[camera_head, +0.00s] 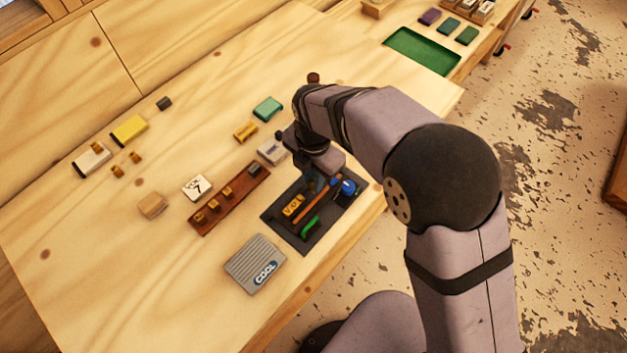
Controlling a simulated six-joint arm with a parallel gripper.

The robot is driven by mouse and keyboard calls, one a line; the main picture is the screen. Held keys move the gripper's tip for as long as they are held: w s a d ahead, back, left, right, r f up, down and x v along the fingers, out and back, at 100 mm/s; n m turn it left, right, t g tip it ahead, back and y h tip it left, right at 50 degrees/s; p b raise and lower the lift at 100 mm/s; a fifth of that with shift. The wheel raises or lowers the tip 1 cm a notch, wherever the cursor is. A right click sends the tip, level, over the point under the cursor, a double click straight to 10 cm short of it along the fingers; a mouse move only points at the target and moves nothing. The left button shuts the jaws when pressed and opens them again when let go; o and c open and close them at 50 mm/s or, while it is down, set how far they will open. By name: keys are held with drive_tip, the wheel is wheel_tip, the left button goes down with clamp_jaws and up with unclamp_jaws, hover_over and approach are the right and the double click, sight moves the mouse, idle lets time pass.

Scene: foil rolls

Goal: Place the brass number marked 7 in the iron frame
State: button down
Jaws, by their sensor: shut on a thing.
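My gripper (318,182) points down over the right part of a dark flat plate, which looks like the iron frame (306,240). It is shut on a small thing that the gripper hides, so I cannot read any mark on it. A yellow block with letters (293,205) lies in the frame, with an orange bar (316,202), a green piece (310,227) and a blue round piece (347,187). Small brass pieces (213,204) stand on a brown wooden rail (246,184) left of the frame. Their marks are too small to read.
A white card marked 7 (197,187) lies beside the rail. A grey ribbed pad marked COOL (255,264) is at the front. A wooden block (153,205), yellow block (129,129) and teal block (267,108) lie farther out. A green tray (422,50) is at the back right.

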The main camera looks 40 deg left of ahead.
drive_tip(key=shift+f+p, duration=0.3)
drive_tip(key=shift+f, duration=0.9)
drive_tip(key=shift+f, duration=0.1)
drive_tip(key=shift+f, duration=0.15)
drive_tip(key=c, duration=1.7)
unclamp_jaws()
wheel_tip(320, 180, up, 12)
drive_tip(key=b, duration=0.2)
drive_tip(key=shift+r+b, duration=0.25)
drive_tip(key=shift+b, duration=0.15)
